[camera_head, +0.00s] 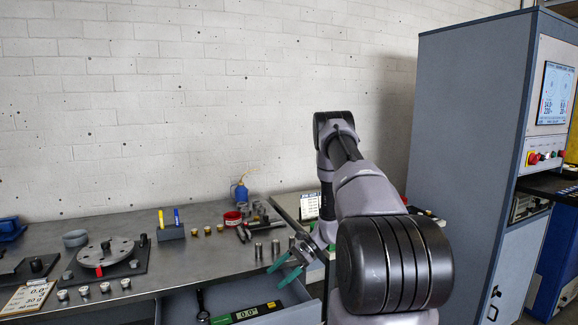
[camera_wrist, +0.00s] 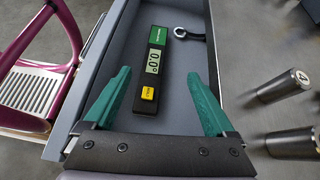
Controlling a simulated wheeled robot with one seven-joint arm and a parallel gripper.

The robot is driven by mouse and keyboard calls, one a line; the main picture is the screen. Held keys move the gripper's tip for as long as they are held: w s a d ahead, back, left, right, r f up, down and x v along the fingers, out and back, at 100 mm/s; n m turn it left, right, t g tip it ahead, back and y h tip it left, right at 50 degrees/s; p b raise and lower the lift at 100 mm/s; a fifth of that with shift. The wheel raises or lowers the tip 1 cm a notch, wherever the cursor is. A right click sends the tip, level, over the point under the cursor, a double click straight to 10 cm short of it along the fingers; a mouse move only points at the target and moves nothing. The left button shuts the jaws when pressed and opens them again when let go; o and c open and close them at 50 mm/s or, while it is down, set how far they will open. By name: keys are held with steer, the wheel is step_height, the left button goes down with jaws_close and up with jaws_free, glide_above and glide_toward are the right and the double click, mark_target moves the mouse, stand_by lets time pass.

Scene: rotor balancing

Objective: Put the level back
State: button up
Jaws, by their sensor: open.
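The level (camera_wrist: 150,75) is a black and green bar with a display reading 0.0° and a yellow button. It lies flat in the open drawer (camera_wrist: 192,18), and also shows in the head view (camera_head: 246,313). My gripper (camera_wrist: 158,100) has green fingers spread apart, one on each side of the level's near part in the wrist view, with nothing between them touching. In the head view my gripper (camera_head: 286,268) hangs over the drawer at the bench's front edge, right of the level.
A wrench (camera_wrist: 189,35) lies in the drawer by the level's far end. Metal cylinders (camera_wrist: 284,85) stand on the bench (camera_head: 215,265) beside the drawer. A rotor disc (camera_head: 105,252) on a dark plate, small weights and a pen block (camera_head: 171,233) occupy the bench. A tall grey cabinet (camera_head: 465,130) stands right.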

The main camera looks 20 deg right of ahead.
steer(key=s+a+r+n+h, duration=0.1)
steer(key=a+r+n+h, duration=0.15)
steer(key=r, duration=1.25)
steer(key=s+a+r+n+h, duration=0.2)
steer(key=r+n, duration=0.2)
steer(key=r, duration=1.1)
steer(key=s+a+r+n+t+h, duration=0.1)
steer(key=s+r+n+t+h, duration=0.4)
steer(key=s+r, duration=1.4)
steer(key=s+n+t, duration=0.1)
steer(key=t, duration=0.1)
steer(key=shift+s+a+t, duration=0.3)
steer(key=shift+s, duration=0.05)
